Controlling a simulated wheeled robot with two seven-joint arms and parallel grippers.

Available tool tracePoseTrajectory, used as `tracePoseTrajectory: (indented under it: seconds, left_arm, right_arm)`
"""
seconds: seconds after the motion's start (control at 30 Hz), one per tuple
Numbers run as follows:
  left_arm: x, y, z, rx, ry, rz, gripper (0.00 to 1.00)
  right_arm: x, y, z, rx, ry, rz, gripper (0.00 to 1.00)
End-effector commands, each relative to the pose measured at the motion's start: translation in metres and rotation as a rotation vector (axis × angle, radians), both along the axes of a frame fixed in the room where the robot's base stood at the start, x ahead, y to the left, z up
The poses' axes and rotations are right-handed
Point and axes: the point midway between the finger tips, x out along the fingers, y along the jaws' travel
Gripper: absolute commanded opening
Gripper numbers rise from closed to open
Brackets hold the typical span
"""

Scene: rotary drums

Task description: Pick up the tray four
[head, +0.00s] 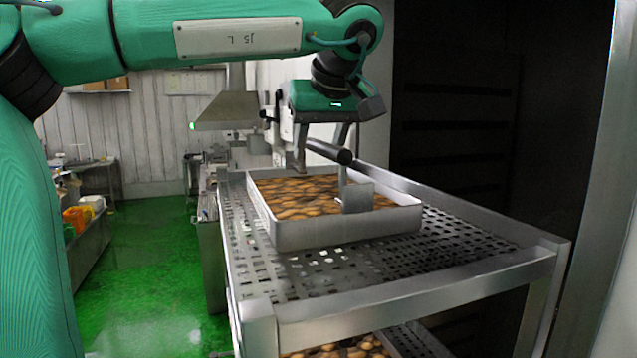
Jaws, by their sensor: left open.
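A metal tray (345,231) filled with brown rounded pieces of food (300,196) sits on the perforated top shelf of a metal rack. I see no number on it. My left gripper (325,190) comes down from above over the tray, its jaws open. One finger is near the tray's far side, and the other, with a flat plate at its tip, is over the tray's right part. I cannot tell whether the fingers touch the tray or the food. My right gripper is not in view.
The rack's perforated top (460,240) has free room around the tray. More brown pieces (345,348) show on a lower level. A dark cabinet opening (460,120) stands right behind the rack. Green floor (150,270) is clear at left.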

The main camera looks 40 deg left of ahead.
Motion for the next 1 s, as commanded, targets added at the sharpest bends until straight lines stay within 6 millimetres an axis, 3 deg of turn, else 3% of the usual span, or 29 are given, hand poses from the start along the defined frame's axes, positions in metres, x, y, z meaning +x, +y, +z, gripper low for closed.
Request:
tracePoseTrajectory:
  seconds: [0.13, 0.33, 0.57, 1.0]
  left_arm:
    - [0.002, 0.005, -0.008, 0.000, 0.000, -0.001, 0.47]
    - [0.003, 0.004, -0.009, 0.000, 0.000, -0.001, 0.47]
    - [0.003, 0.004, -0.009, 0.000, 0.000, 0.000, 0.01]
    - [0.003, 0.005, -0.009, 0.000, 0.000, 0.000, 0.00]
  right_arm:
    - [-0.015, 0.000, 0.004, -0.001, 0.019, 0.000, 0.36]
    - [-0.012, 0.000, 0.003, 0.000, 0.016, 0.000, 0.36]
    - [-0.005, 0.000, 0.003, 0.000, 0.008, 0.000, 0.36]
    - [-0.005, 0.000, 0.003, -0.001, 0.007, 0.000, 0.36]
